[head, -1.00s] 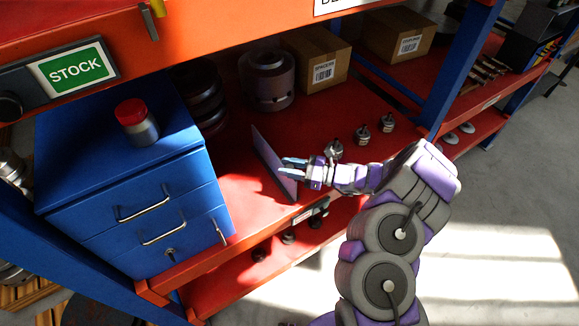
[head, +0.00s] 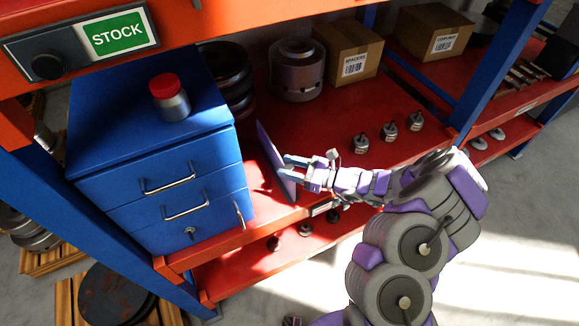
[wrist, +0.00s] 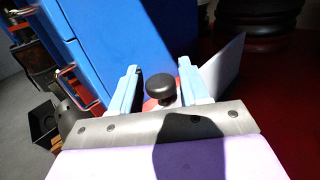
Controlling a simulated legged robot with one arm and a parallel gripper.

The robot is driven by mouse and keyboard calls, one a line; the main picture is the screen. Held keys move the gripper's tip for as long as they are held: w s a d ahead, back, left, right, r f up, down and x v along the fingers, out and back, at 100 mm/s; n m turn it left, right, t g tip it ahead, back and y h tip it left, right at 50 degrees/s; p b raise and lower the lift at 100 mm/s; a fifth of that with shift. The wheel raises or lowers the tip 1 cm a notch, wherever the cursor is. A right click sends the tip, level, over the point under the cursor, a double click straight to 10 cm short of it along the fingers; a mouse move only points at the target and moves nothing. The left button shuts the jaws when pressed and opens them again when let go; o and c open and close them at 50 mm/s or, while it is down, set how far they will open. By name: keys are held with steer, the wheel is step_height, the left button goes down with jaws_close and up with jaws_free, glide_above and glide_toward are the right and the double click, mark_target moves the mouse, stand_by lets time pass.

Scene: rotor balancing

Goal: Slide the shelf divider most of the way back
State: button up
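The shelf divider (head: 272,158) is a thin, pale purple-grey upright panel. It stands on the red shelf, right of the blue drawer cabinet, with its lower end near the shelf's front edge. It also shows in the wrist view as a pale slanted plate (wrist: 228,62) behind the right finger. My gripper (head: 287,163) is at the divider's right face in the head view. In the wrist view my gripper (wrist: 160,84) has its light-blue fingers apart, one on each side of a black round knob (wrist: 162,86). Gaps show beside the knob. Part of the divider is hidden behind the fingers.
The blue cabinet (head: 155,165) stands left of the divider with a red-capped jar (head: 170,97) on top. A metal cylinder (head: 297,70) and a spacers box (head: 347,52) sit farther back. Several small rotors (head: 388,131) stand right. Bare red shelf lies behind the divider.

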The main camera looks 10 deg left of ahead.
steer(key=shift+o, duration=0.6)
steer(key=shift+s+a, duration=0.1)
steer(key=shift+a, duration=0.5)
steer(key=s+d+p, duration=0.2)
steer(key=s+d, duration=0.1)
steer(key=d, duration=1.4)
steer(key=shift+d+p, duration=0.3)
steer(key=shift+p, duration=0.05)
steer(key=shift+s+a, duration=0.1)
steer(key=shift+a, duration=0.05)
steer(key=s+a+r+n+g+h, duration=0.3)
steer(key=s+a+r+n+g, duration=0.2)
steer(key=s+r+n, duration=0.25)
steer(key=s+a+r+n+g+h, duration=0.3)
steer(key=s+a+r+n+g, duration=0.15)
steer(key=s+r+n, duration=0.35)
steer(key=s+d+r+n+t+h, duration=0.1)
steer(key=s+d+n+t+h, duration=0.1)
steer(key=s+d+h, duration=0.3)
steer(key=s+d+r+n+t+h+b, duration=0.1)
steer(key=s+d+r+n+t+h, duration=0.1)
steer(key=s+d+h, duration=0.4)
steer(key=s+d, duration=0.3)
steer(key=s, duration=0.3)
steer(key=shift+s+d+r+n+h, duration=0.15)
steer(key=shift+n+h, duration=0.15)
steer(key=shift+n, duration=0.05)
